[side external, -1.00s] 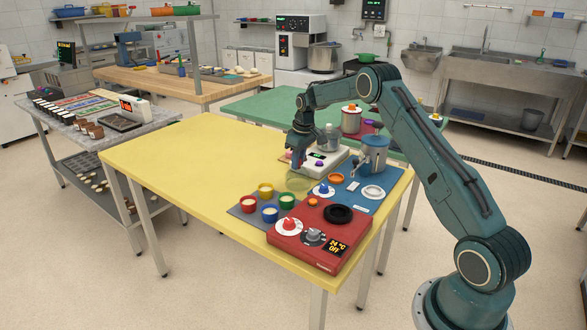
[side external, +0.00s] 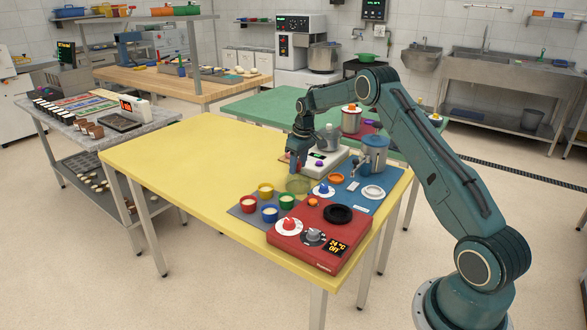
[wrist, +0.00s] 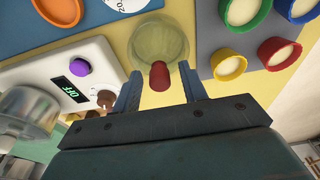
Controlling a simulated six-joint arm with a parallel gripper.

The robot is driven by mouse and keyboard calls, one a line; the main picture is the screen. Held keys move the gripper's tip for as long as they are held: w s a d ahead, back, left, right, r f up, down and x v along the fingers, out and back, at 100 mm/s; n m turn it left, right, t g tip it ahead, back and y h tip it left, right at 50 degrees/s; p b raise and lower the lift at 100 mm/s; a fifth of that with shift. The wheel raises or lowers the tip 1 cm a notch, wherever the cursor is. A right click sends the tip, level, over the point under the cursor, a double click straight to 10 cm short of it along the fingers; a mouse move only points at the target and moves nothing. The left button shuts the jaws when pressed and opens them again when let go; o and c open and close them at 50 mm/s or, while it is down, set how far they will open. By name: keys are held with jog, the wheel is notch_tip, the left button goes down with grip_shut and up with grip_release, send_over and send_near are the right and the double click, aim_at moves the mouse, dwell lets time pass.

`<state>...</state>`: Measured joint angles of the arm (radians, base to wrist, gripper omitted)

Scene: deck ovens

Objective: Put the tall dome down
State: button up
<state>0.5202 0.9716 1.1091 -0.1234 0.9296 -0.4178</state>
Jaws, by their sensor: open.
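The tall dome is a see-through, yellowish-green cover (wrist: 158,40) with a dark red knob (wrist: 159,76). It stands on the yellow table (side external: 190,160), in the gap between the white device and the coloured cups. In the side view the dome (side external: 298,186) shows faintly below my gripper (side external: 297,170). In the wrist view my gripper (wrist: 160,84) is open, with one finger on each side of the knob. Small gaps show between the fingers and the knob.
Several coloured cups (side external: 266,190) stand on a grey mat close by. A white device with a purple knob (wrist: 78,65) is on the other side. A red hotplate (side external: 325,235) and a blue mat with a jug (side external: 374,155) lie to the right. The table's left side is clear.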

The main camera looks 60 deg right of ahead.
aim_at(302, 173)
jog(key=shift+r, duration=0.1)
notch_tip(302, 173, up, 12)
jog(key=s, duration=0.1)
jog(key=shift+s, duration=0.35)
dwell(0.7)
jog(key=s+a+r+t, duration=0.1)
jog(key=s+a+r, duration=0.65)
jog(key=a, duration=0.25)
jog(key=s+a+r+t, duration=0.1)
jog(key=s+a+r, duration=0.65)
jog(key=a, duration=0.25)
jog(key=s+a+f, duration=0.1)
jog(key=s+a, duration=0.2)
jog(key=s, duration=0.4)
jog(key=s+a+f+t, duration=0.1)
jog(key=s+a+f, duration=0.1)
jog(key=s, duration=0.5)
jog(key=s+a+f+t, duration=0.1)
jog(key=s+a, duration=0.3)
jog(key=s, duration=0.3)
jog(key=shift+s+a+f, duration=0.2)
jog(key=shift+a+f, duration=0.05)
